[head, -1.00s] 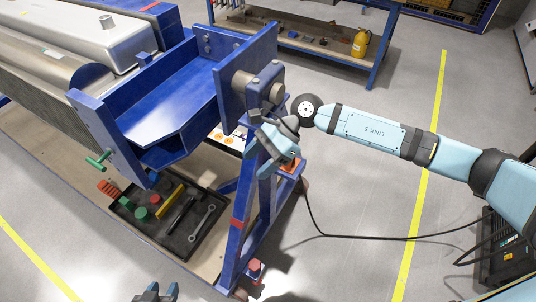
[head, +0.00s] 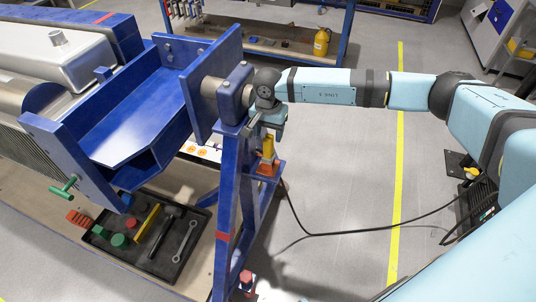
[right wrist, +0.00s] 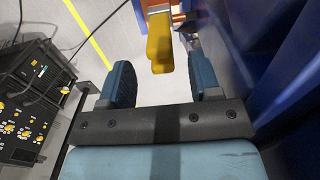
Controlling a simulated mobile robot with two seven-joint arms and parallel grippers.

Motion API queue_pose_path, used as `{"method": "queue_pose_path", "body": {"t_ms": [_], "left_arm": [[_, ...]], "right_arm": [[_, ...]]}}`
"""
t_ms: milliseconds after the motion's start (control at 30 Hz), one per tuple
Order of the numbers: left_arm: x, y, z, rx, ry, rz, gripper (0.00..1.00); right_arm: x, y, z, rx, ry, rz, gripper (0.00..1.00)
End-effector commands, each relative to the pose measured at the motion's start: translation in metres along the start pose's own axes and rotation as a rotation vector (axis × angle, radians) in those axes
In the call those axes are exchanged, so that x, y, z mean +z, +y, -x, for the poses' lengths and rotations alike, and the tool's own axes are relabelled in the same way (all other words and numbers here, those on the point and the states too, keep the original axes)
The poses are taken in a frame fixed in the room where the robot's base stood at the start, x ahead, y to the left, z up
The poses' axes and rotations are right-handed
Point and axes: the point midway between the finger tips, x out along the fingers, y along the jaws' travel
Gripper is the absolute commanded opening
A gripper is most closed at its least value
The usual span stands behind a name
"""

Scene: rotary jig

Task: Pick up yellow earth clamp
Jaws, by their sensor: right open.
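The yellow earth clamp (head: 268,147) stands upright at an orange-red holder (head: 268,168) on the blue stand, below the rotary joint. It also shows in the right wrist view (right wrist: 160,42), just beyond the fingertips and roughly centred between them. My right gripper (head: 265,128) is right above the clamp in the head view, partly covered by my wrist. My left gripper is in neither view.
The blue stand frame (head: 226,200) is close beside my right gripper. A black cable (head: 345,233) runs across the floor to the black power unit (right wrist: 28,95). A black tool tray (head: 190,262) lies on the left.

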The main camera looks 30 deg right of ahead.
Motion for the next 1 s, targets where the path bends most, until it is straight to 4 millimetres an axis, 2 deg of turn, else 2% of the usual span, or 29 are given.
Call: {"method": "queue_pose_path", "body": {"t_ms": [267,500,767,1000], "left_arm": [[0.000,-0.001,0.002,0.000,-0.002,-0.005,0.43],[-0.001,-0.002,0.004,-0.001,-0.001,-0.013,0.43],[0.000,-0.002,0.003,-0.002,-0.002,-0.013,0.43],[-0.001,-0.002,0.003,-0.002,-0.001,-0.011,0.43]], "right_arm": [[0.000,0.000,-0.018,0.000,-0.003,-0.001,0.57],[-0.002,0.000,-0.053,0.000,-0.003,-0.001,0.57],[-0.002,0.000,-0.059,-0.001,-0.002,-0.001,0.57],[-0.002,0.000,-0.058,-0.001,-0.002,-0.001,0.05]]}}
